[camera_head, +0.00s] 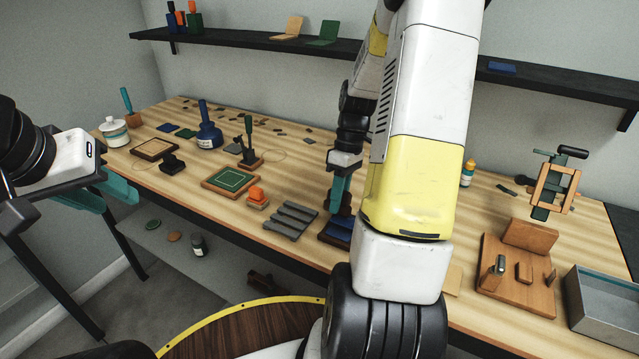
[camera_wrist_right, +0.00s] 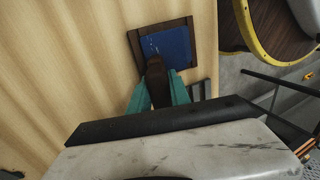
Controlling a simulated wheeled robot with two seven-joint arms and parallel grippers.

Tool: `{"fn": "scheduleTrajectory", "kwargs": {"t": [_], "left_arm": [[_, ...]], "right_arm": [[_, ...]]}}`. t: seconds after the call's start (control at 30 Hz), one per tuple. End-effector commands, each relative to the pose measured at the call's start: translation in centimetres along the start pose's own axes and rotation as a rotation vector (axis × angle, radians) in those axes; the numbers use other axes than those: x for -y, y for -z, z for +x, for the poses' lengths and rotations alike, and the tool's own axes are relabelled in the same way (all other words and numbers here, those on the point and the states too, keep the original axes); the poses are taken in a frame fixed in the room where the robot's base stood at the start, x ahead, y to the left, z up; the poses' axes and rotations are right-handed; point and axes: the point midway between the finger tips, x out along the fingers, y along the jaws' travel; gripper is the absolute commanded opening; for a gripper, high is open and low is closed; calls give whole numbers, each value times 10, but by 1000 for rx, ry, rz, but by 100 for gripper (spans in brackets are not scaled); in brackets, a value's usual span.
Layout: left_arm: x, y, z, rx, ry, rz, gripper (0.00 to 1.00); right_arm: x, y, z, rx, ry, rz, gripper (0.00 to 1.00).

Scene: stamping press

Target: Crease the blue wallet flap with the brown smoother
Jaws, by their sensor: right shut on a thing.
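The blue wallet (camera_head: 338,231) lies in a dark brown wooden frame near the table's front edge. In the right wrist view the blue wallet (camera_wrist_right: 170,46) fills most of the frame (camera_wrist_right: 134,46); small pale marks show on it. My right gripper (camera_wrist_right: 158,92) is shut on the brown smoother (camera_wrist_right: 156,76), whose far end overlaps the wallet's near edge. I cannot tell whether it touches. In the head view my right gripper (camera_head: 340,192) points down over the wallet, partly behind my arm. My left gripper (camera_head: 108,194) is off the table's left front edge, teal fingers apart, empty.
A grey ribbed rack (camera_head: 290,219) and an orange-topped stamp (camera_head: 257,196) stand left of the wallet. A green mat in a wooden frame (camera_head: 231,180) lies further left. A wooden stand (camera_head: 518,270) and a grey metal tray (camera_head: 603,310) are at the right.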

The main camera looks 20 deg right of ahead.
Motion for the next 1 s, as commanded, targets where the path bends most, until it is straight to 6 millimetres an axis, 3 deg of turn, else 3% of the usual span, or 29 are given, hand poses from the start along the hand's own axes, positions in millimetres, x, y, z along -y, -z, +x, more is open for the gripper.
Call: {"fn": "scheduleTrajectory", "kwargs": {"t": [1.0], "left_arm": [[0, 0, 0, 0, 0, 0, 36]], "right_arm": [[0, -64, 3, 1, 1, 3, 0]]}}
